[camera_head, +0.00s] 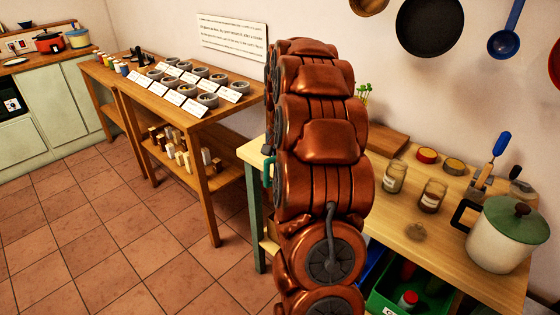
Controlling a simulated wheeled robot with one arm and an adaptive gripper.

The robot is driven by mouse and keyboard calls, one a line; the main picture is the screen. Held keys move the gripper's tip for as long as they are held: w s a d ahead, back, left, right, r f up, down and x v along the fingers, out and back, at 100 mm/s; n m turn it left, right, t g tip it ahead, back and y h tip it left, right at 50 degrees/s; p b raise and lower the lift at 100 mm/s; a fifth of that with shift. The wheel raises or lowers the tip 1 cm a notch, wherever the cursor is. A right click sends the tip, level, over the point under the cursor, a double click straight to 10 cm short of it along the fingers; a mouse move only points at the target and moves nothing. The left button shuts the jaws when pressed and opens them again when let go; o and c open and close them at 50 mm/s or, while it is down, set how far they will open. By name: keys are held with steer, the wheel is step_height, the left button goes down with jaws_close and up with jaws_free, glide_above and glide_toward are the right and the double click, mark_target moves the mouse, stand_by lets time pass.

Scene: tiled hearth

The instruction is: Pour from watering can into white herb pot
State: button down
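My copper-coloured arm rises through the middle of the view and covers much of the wooden worktable (410,262). My gripper is not in view. Green sprigs (364,93) show just right of my arm at the back of the table; the pot under them is hidden, so I cannot tell whether it is the white herb pot. A teal curved piece (268,172) shows at my arm's left edge, near the table's left end. It may be a handle, but I cannot tell whether it belongs to the watering can. No watering can is clearly visible.
A cream pot with a green lid (508,235), glass jars (432,195) and a wooden block (388,139) stand on the worktable. Pans (428,25) and a blue ladle (505,42) hang above. A display table (220,112) stands left. The tiled floor (120,245) is clear.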

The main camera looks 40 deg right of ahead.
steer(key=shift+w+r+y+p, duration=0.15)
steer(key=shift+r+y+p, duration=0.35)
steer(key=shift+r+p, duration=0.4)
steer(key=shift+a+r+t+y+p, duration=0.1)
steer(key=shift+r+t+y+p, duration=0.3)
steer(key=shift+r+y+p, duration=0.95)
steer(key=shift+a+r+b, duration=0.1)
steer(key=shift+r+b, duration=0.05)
steer(key=shift+b, duration=0.15)
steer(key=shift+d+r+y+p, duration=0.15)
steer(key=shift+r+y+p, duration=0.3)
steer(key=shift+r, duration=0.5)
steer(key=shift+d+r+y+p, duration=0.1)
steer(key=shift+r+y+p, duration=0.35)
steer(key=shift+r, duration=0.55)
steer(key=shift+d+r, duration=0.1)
